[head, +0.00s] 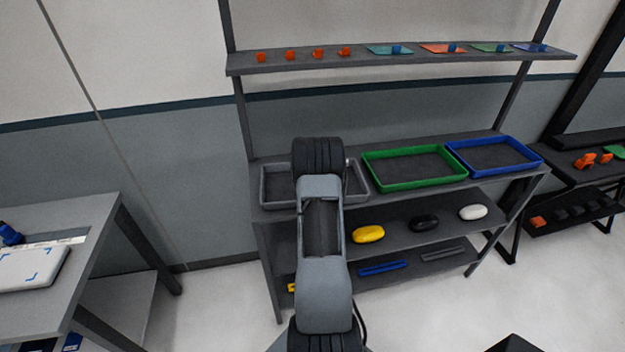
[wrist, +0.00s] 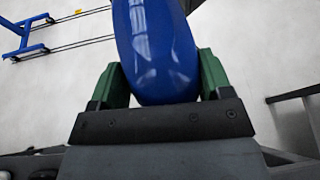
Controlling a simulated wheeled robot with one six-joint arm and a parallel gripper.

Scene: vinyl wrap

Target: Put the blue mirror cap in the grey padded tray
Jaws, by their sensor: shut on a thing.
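The blue mirror cap (wrist: 158,50) fills the top middle of the wrist view, smooth and glossy. My gripper (wrist: 157,78) is shut on it, with one green finger on each side. The grey padded tray (head: 272,185) stands at the left end of the rack's middle shelf in the head view. My arm stands in front of the tray and hides its middle. The gripper and the cap do not show in the head view; they are hidden behind my arm or out of frame.
A green tray (head: 413,182) and a blue tray (head: 492,173) stand right of the grey one. Yellow (head: 368,234), black (head: 424,223) and white (head: 473,212) caps lie on the shelf below. A table (head: 62,215) stands at the left. Small items line the top shelf (head: 370,62).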

